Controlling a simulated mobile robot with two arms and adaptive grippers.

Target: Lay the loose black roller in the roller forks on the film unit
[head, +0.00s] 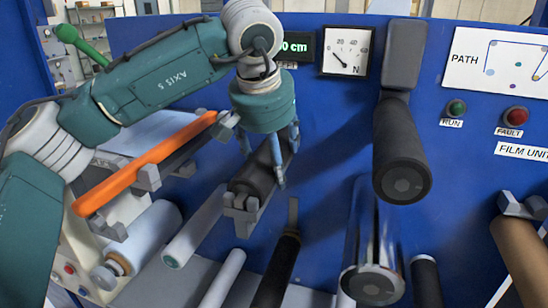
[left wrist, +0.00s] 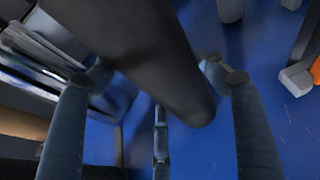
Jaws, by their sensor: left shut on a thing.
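The loose black roller (head: 258,172) is held in my left gripper (head: 263,168), whose blue-grey fingers come down on both sides of it. In the left wrist view the dark roller (left wrist: 150,60) runs diagonally between the fingers (left wrist: 160,125), and its rounded end shows. In the head view the roller's near end is at a grey roller fork (head: 240,208) on the blue film unit (head: 325,135). I cannot tell whether it rests in the fork or sits just above it. The far end is partly hidden by the fingers. My right gripper is not in view.
An orange bar (head: 150,160) with grey brackets stands left of the held roller. A large black roller (head: 400,150) and a shiny metal roller (head: 372,255) project on the right. White rollers (head: 197,228) and a dark one (head: 277,270) project below. A brown roller (head: 523,255) is far right.

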